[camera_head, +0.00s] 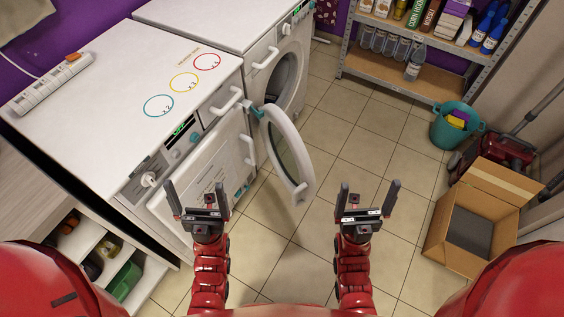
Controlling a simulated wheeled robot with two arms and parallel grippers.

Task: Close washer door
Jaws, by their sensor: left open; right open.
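The white washer (262,40) stands at the back with its round drum opening (287,82) uncovered. Its round door (305,180), a white ring with dark glass, stands wide open, swung toward me, near the front of the nearer white machine (110,80). A teal part (257,112) shows at the door's upper left edge. My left gripper (197,190) is open and empty, in front of the nearer machine and left of the door. My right gripper (369,188) is open and empty, right of the door and apart from it.
A cardboard box (434,238), a teal bucket (443,132) and a red vacuum cleaner (477,150) stand on the right. A metal shelf (400,82) with bottles is at the back. Tiled floor (360,150) between the door and box is clear.

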